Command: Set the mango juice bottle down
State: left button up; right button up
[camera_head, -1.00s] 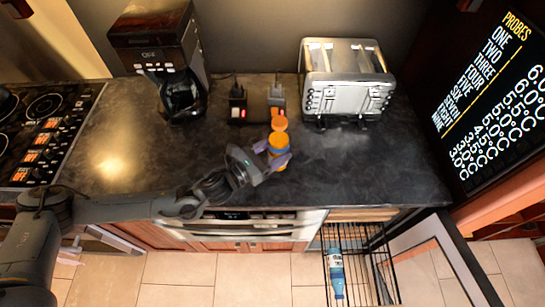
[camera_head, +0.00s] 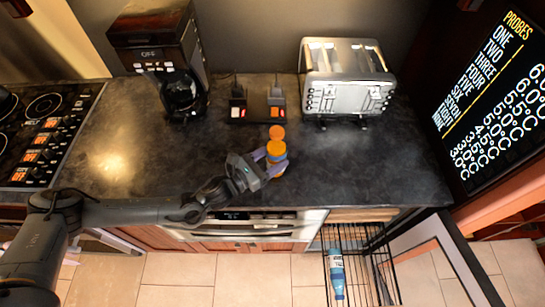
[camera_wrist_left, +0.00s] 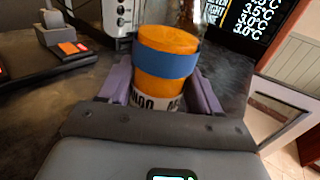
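The mango juice bottle (camera_head: 277,150) is orange with an orange cap and stands about upright over the dark counter, near its front edge. My left gripper (camera_head: 269,163) reaches it from the front left, its purple fingers on either side of the body. In the left wrist view the bottle (camera_wrist_left: 165,65) shows a blue band and a white label between the two fingers (camera_wrist_left: 160,88), which appear to press on it. Its base is hidden, so I cannot tell whether it touches the counter. My right gripper is not in view.
A toaster (camera_head: 346,80) stands at the back right and a coffee maker (camera_head: 160,55) at the back left. A dark block with switches (camera_head: 257,111) lies behind the bottle. A wire drawer (camera_head: 358,262) holding a blue bottle (camera_head: 336,272) is below the counter. Counter around the bottle is clear.

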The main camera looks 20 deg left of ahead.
pick_arm(q)
jog(key=o, duration=0.4)
